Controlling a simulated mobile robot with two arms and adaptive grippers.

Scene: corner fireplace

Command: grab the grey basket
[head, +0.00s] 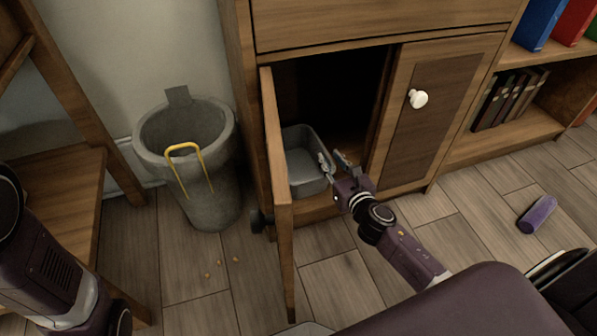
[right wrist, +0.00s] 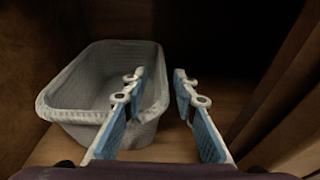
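The grey basket (head: 302,160) stands in the open cabinet compartment, on its floor. In the right wrist view the basket (right wrist: 78,122) is at the left, empty as far as I see. My right gripper (head: 334,160) reaches into the compartment at the basket's right side. In the right wrist view my right gripper (right wrist: 160,78) is open, with one finger over the basket's right rim and the other outside it on the right. The rim lies between the fingers; I cannot tell if they touch it. My left arm shows at the lower left, its gripper out of view.
The open cabinet door (head: 278,190) stands left of the opening; a closed door (head: 425,115) with a white knob is on the right. A grey bin (head: 207,200) with a yellow handle stands further left. A purple cylinder (head: 537,214) lies on the floor.

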